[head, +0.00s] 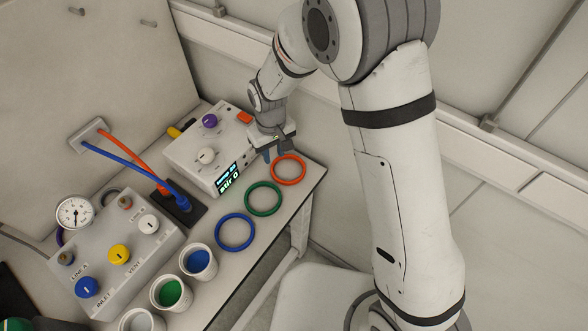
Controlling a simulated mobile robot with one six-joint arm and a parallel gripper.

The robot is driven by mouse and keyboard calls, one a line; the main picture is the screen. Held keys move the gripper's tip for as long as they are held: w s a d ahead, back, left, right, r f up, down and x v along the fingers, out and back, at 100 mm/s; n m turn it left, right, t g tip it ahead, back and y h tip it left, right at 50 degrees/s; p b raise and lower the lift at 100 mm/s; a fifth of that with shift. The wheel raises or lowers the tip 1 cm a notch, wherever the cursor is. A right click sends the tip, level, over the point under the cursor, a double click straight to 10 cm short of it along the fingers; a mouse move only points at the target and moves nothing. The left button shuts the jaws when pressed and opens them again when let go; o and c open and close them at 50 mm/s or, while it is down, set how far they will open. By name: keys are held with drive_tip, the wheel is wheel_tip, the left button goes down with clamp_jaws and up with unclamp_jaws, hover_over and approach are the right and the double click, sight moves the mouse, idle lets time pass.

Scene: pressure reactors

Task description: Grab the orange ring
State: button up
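The orange ring (289,184) lies flat at the right end of the white bench, near its corner. My gripper (275,153) points down just behind and to the left of the ring, close to its far rim. Its fingers look apart with nothing between them. It is small in this view, and its exact height above the bench is hard to judge. The ring is almost fully visible.
A green ring (263,212) and a blue ring (235,247) lie in a row to the left. A stirrer box (185,150) with knobs and a display stands beside my gripper. Cups (170,293) and a valve box (100,265) are further left. The bench edge (300,208) is close by.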

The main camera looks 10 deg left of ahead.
sight(274, 178)
wheel_tip(274, 178, down, 3)
drive_tip(key=shift+s+a+r, duration=0.1)
drive_tip(key=shift+s, duration=0.05)
drive_tip(key=f+p, duration=0.1)
drive_tip(key=f, duration=0.1)
drive_tip(key=s+f+p, duration=0.1)
drive_tip(key=f, duration=0.1)
drive_tip(key=shift+w+f, duration=0.1)
drive_tip(key=shift+f, duration=0.65)
clamp_jaws()
